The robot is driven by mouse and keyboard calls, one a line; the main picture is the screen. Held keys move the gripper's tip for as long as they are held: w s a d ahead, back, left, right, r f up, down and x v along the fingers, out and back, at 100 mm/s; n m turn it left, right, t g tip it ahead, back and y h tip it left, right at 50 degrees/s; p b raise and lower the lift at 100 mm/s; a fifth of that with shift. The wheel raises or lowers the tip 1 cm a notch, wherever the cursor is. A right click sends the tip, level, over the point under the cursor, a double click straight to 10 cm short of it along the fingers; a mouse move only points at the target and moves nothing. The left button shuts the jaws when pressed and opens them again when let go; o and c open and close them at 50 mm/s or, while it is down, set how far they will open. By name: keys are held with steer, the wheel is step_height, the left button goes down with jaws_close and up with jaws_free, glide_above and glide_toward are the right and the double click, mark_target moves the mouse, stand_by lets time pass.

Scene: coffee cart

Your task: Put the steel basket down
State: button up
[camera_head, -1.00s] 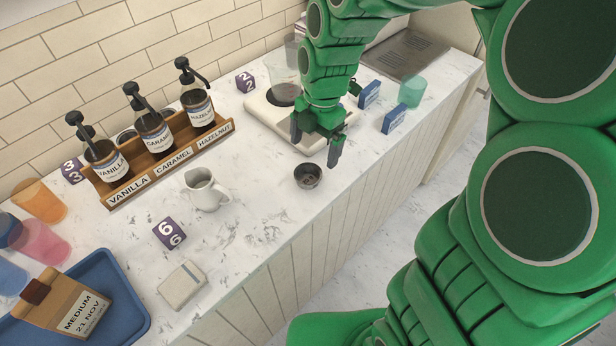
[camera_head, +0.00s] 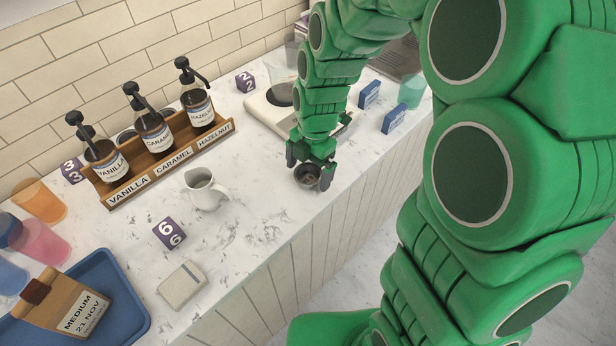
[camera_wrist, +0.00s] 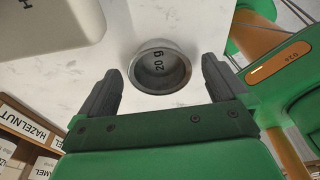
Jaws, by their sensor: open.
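The steel basket (camera_head: 307,178) is a small round dark-grey metal cup. It stands upright on the marble counter near its front edge. My gripper (camera_head: 309,178) is right at the basket in the head view, pointing down. In the wrist view my gripper (camera_wrist: 163,85) is open, with one dark finger on each side of the basket's near part. Gaps show between the fingers and the rim, so it does not appear gripped.
A white scale (camera_head: 275,108) stands just behind my gripper. A white pitcher (camera_head: 204,190), a purple number block (camera_head: 169,233) and a syrup rack (camera_head: 165,160) are to the left. Blue boxes (camera_head: 393,120) and a green cup (camera_head: 411,92) are to the right. The counter between pitcher and basket is clear.

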steer(key=c, duration=1.2)
steer(key=shift+r, duration=0.1)
steer(key=shift+r, duration=0.25)
step_height(320, 180, up, 2)
steer(key=shift+r, duration=0.1)
steer(key=shift+s+d+r, duration=0.7)
steer(key=shift+s+r, duration=1)
steer(key=shift+s, duration=0.5)
steer(key=shift+s+d+r, duration=0.75)
steer(key=shift+s+r, duration=0.9)
steer(key=shift+s, duration=0.55)
steer(key=shift+s+d+r, duration=0.7)
steer(key=shift+s+r, duration=1)
steer(key=shift+s, duration=0.5)
